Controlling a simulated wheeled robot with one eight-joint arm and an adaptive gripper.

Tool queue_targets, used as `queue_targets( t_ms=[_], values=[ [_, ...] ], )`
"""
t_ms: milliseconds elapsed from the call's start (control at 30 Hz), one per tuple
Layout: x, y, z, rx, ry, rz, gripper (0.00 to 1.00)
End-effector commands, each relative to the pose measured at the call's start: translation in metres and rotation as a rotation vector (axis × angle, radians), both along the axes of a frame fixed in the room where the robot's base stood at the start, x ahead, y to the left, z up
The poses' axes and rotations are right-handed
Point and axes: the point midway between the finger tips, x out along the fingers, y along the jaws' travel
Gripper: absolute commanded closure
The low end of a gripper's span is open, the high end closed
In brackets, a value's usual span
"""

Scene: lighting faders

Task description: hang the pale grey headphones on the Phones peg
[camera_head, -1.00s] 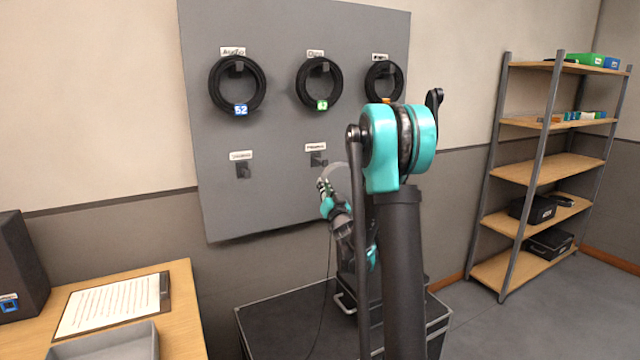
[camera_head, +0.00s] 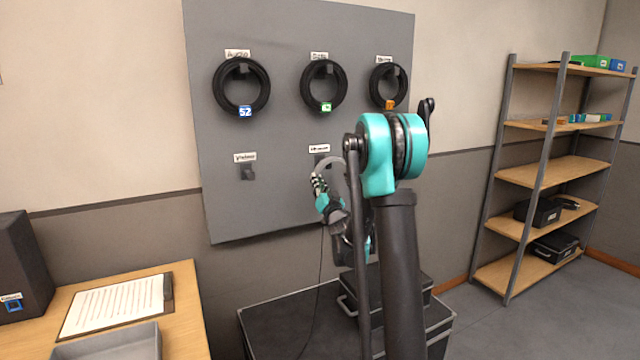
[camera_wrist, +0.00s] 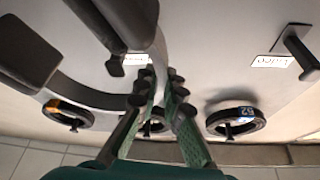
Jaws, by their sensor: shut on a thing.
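The pale grey headphones show as a curved band (camera_head: 328,164) at the lower middle peg in the head view. My gripper (camera_head: 319,184) is shut on the band, just below and left of that peg. In the wrist view, which is upside down, the fingers (camera_wrist: 158,98) close on the headphones' band (camera_wrist: 85,97), with a dark ear cup (camera_wrist: 28,55) at upper left. The Phones peg (camera_head: 321,160) sits under its small label (camera_head: 319,148).
Three cable coils hang along the board's top row, including one tagged 52 (camera_head: 243,86). The empty Video peg (camera_head: 247,173) is to the left. A black case (camera_head: 285,310) stands below the board (camera_head: 285,215). A desk (camera_head: 190,290) is at left, shelves (camera_head: 550,170) at right.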

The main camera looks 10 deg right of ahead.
Motion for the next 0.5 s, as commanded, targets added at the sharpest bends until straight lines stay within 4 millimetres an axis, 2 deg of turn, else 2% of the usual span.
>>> queue_targets(
  t_ms=[500],
  values=[
    [0.036, 0.011, -0.002, 0.0, 0.0, -0.001, 1.0]
  ],
)
